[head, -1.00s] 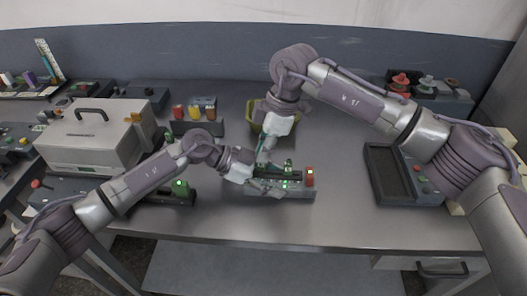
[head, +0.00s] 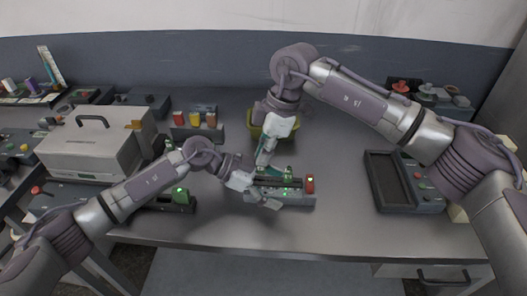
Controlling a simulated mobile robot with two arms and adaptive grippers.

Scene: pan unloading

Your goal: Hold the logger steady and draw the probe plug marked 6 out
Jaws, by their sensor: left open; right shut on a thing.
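The logger (head: 297,200) is a long grey box near the front middle of the table, with small green lights and a dark slotted top. A red plug (head: 310,185) with a green light stands upright at its right end. My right gripper (head: 263,168) reaches down over the logger's left part and is shut on a probe plug, mostly hidden by the fingers. The mark on that plug cannot be read. My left gripper (head: 266,199) is open at the logger's front left, its fingers overlapping the box's front edge in the picture; contact cannot be told.
An olive bin (head: 256,131) stands behind my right gripper. A grey case (head: 95,145) with a handle is at left, and a green-lit device (head: 181,196) lies in front of it. A dark tray (head: 386,178) is at right. The table between logger and tray is clear.

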